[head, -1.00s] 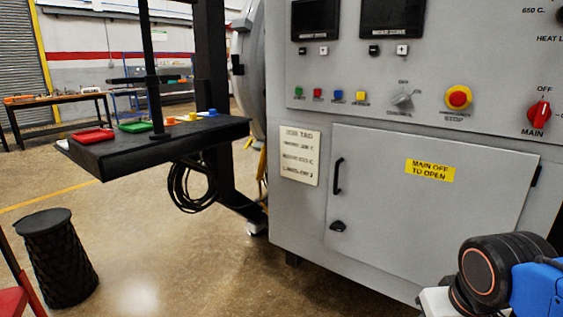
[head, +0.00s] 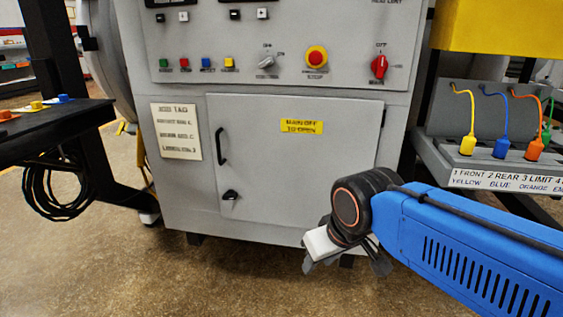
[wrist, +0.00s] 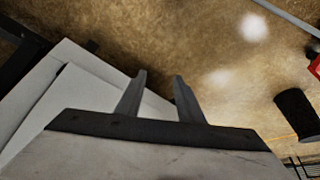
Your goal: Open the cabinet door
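The grey cabinet door (head: 285,175) is closed flush in the lower front of the grey furnace cabinet. It has a black vertical handle (head: 221,146) on its left side and a black latch knob (head: 230,195) below that. A yellow label (head: 302,126) on it reads "MAIN OFF TO OPEN". The red MAIN switch (head: 379,66) is above, at the panel's right, its pointer up toward OFF. My gripper (head: 348,268) hangs low in front of the door's lower right, apart from the handle. In the wrist view its two fingers (wrist: 159,92) stand apart with nothing between them.
A black shelf (head: 55,125) with hanging cable (head: 55,185) is at the left. A rack with coloured plugs (head: 500,148) stands at the right. The emergency stop (head: 317,57) is on the panel. The floor before the cabinet (head: 210,275) is clear.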

